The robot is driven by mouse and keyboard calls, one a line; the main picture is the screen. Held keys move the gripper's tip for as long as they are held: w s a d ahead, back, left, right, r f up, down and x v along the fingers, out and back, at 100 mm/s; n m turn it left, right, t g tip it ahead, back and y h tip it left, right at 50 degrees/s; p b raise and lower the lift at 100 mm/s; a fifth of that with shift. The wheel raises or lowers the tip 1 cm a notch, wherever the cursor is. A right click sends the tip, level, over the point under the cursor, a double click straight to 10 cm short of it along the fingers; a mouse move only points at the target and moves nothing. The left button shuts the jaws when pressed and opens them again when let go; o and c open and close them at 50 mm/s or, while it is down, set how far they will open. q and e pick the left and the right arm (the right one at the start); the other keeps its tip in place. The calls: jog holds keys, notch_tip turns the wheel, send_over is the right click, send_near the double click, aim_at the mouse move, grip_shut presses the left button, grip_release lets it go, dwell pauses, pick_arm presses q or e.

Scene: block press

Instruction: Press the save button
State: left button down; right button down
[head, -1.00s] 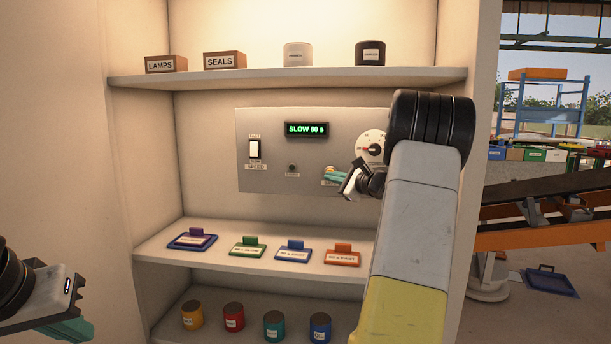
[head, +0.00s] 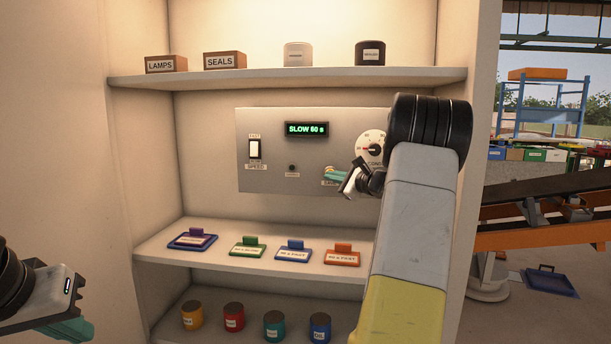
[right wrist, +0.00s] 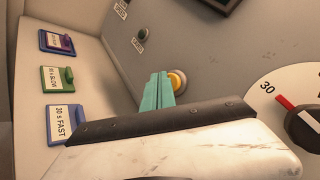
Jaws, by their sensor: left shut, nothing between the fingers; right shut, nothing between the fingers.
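The save button shows in the right wrist view as a round yellow button (right wrist: 179,82) in a pale ring on the grey panel (head: 268,183). My right gripper (right wrist: 160,78) is shut and empty. Its teal fingertips are right beside the button in that view and cover part of its left side; I cannot tell if they touch it. In the head view the right gripper (head: 333,176) is at the panel's lower right, hiding the button and part of its label. My left gripper (head: 72,331) is shut and empty at the lower left, away from the panel.
Lidded jars are lower still.

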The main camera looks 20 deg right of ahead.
jog(key=shift+w+d, duration=0.3)
jog(key=shift+w, duration=0.1)
dwell(0.5)
jog(key=shift+s, duration=0.1)
jog(key=shift+s+a, duration=0.5)
jog(key=shift+s, duration=0.15)
jog(key=s+a, duration=0.1)
jog(key=s, duration=0.2)
jog(key=s+a, duration=0.1)
jog(key=shift+s+a, duration=0.15)
jog(key=shift+a, duration=0.15)
dwell(0.3)
dwell(0.5)
